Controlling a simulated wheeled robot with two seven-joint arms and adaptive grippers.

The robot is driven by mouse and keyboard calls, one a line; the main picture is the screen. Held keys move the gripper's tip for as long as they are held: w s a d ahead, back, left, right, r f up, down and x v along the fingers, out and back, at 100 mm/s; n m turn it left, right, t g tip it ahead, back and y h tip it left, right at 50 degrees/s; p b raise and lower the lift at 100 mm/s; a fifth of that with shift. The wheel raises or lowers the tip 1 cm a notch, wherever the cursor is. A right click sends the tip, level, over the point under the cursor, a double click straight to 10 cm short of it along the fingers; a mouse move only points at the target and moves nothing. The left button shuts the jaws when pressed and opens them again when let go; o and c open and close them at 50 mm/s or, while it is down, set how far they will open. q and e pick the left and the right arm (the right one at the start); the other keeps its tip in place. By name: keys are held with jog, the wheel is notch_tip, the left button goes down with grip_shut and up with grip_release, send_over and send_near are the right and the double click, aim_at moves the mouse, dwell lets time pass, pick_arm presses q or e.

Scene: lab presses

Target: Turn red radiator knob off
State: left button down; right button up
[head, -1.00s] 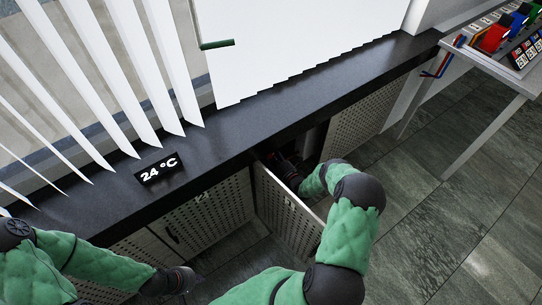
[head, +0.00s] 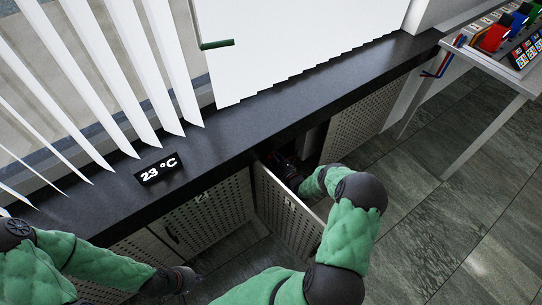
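The cabinet under the dark sill has one perforated door (head: 288,212) standing open. My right arm reaches into that opening, and my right gripper (head: 280,165) is a dark shape in its shadow. The red radiator knob cannot be made out clearly there; the gripper and the shadow hide it. I cannot tell whether the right gripper is touching or holding it.
The dark sill (head: 250,130) runs along the window, with white vertical blinds (head: 110,60) above it. Closed perforated panels (head: 200,215) flank the opening. A table (head: 500,75) with coloured devices stands at the upper right. The tiled floor (head: 440,210) at right is clear.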

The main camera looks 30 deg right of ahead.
jog(key=shift+w+d+r+n, duration=0.1)
jog(key=shift+d+r+n, duration=0.15)
jog(key=shift+d+n, duration=0.1)
dwell(0.3)
jog(key=o, duration=1.1)
jog(key=shift+o, duration=0.2)
jog(key=shift+a+f, duration=0.1)
jog(key=shift+a, duration=0.05)
jog(key=s, duration=1.2)
jog(key=shift+d, duration=0.45)
